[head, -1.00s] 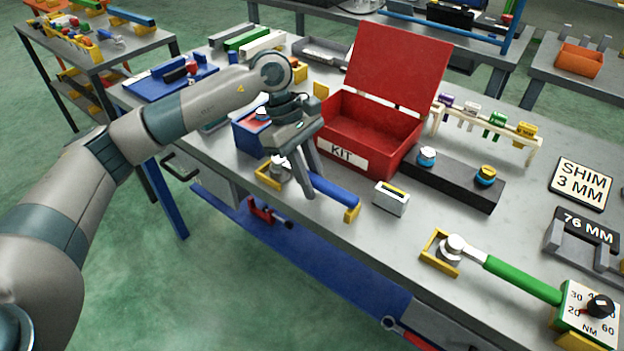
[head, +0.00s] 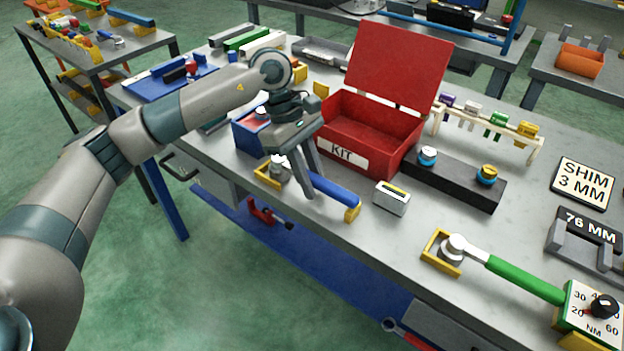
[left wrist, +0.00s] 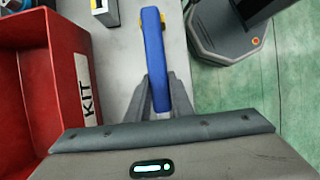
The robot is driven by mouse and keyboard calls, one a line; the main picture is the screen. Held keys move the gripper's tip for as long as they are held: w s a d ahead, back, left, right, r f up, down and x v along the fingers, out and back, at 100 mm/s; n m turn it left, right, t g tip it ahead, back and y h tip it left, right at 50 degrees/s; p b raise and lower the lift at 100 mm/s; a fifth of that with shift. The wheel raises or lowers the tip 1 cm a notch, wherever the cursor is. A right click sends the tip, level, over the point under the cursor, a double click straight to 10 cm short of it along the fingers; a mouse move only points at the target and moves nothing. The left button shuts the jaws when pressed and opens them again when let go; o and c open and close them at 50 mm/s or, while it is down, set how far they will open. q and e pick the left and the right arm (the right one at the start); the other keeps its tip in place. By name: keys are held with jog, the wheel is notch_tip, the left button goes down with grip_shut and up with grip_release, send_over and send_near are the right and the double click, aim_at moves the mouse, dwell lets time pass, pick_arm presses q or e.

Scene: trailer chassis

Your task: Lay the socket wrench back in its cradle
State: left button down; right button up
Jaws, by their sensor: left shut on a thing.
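The socket wrench (head: 334,187) has a blue handle and a grey metal head. It lies along the bench's front edge, with its head at a yellow bracket (head: 263,178) of the cradle and its handle end at a yellow support (head: 352,213). I cannot tell whether it rests fully in them or is slightly above. My left gripper (head: 307,190) points down and is shut on the blue handle near the head. In the left wrist view the handle (left wrist: 153,50) runs between the fingers (left wrist: 160,100). My right gripper is not in view.
A red KIT box (head: 372,145) with its lid open stands just behind the wrench. A green-handled wrench (head: 525,279) lies in another yellow holder further right. A blue box (head: 250,132) is behind the gripper.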

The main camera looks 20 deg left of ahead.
pick_arm(q)
jog(key=shift+b, duration=0.45)
dwell(0.4)
jog(key=c, duration=1)
grip_release()
jog(key=shift+r, duration=0.1)
jog(key=shift+r+p, duration=1.4)
jog(key=shift+r, duration=2.55)
